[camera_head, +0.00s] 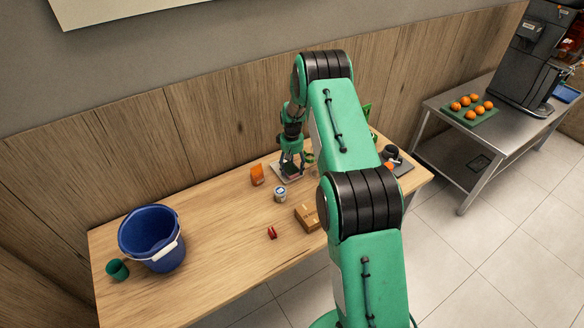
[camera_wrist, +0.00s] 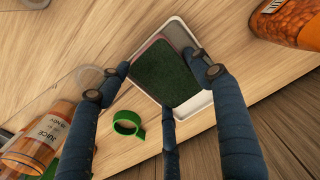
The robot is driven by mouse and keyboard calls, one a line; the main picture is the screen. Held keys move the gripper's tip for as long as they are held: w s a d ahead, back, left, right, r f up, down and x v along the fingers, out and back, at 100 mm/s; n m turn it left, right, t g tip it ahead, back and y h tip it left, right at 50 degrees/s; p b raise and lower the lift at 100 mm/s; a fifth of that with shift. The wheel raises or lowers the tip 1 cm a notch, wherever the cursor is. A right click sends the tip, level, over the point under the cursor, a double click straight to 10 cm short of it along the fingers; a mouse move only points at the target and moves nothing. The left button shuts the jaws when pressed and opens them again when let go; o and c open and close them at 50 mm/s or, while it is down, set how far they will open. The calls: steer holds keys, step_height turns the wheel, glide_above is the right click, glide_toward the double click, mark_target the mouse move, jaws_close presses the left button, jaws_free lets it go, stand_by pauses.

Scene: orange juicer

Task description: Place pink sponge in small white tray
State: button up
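The pink sponge (camera_wrist: 165,74) has a dark green top face and a pink edge. In the wrist view it lies between the fingertips of my gripper (camera_wrist: 163,72), which look closed against its sides. The small white tray (camera_wrist: 204,104) is directly beneath the sponge, and its rim shows at the top, right and bottom. The sponge is offset to the left and overlaps the tray's left side. I cannot tell whether it touches the tray floor. In the head view my gripper (camera_head: 292,172) points down over the tray (camera_head: 277,174), with the sponge's pink edge (camera_head: 293,177) below it.
An orange packet (camera_head: 257,175), a can (camera_head: 280,194), a cardboard box (camera_head: 307,218) and a small red item (camera_head: 272,233) stand nearby. A blue bucket (camera_head: 152,238) stands far left; the table between is clear.

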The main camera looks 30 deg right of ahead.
mark_target(292, 167)
steer(key=shift+o, duration=0.9)
steer(key=shift+r, duration=0.1)
steer(key=shift+r+p, duration=0.4)
steer(key=shift+r, duration=0.45)
step_height(292, 167, up, 11)
steer(key=p, duration=0.1)
steer(key=shift+r, duration=0.2)
